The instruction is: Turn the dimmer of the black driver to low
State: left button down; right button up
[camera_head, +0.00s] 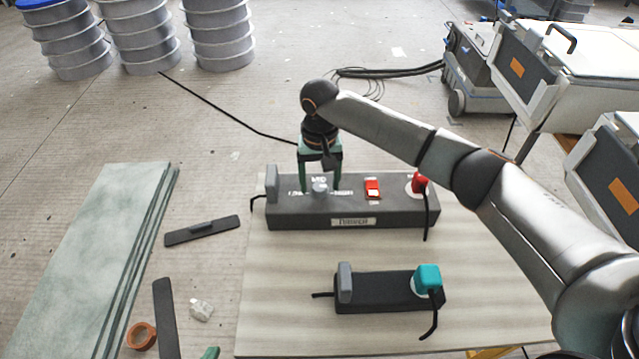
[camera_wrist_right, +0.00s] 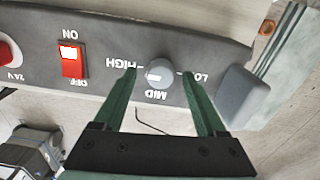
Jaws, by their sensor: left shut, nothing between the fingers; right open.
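The black driver (camera_head: 350,213) is a long dark box at the back of the table. Its grey dimmer knob (camera_head: 320,186) also shows in the right wrist view (camera_wrist_right: 159,73), among the words HIGH, MID and LOW, the last partly hidden. The knob's white mark faces the HIGH side. My right gripper (camera_head: 320,187) points down over the driver. It is open, with one green finger on each side of the knob, seen in the right wrist view (camera_wrist_right: 159,76); contact cannot be told. My left gripper (camera_head: 210,353) shows only as a green tip at the bottom edge, shut and empty.
The driver carries a red switch (camera_head: 372,189), a red plug (camera_head: 419,184) and a grey block (camera_head: 271,183). A smaller black box (camera_head: 378,292) with a teal plug (camera_head: 428,279) stands in front. Green boards (camera_head: 95,250) lie at the left. Bare table separates the boxes.

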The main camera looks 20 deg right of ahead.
jog(key=shift+f, duration=0.3)
jog(key=shift+c, duration=0.4)
grip_shut()
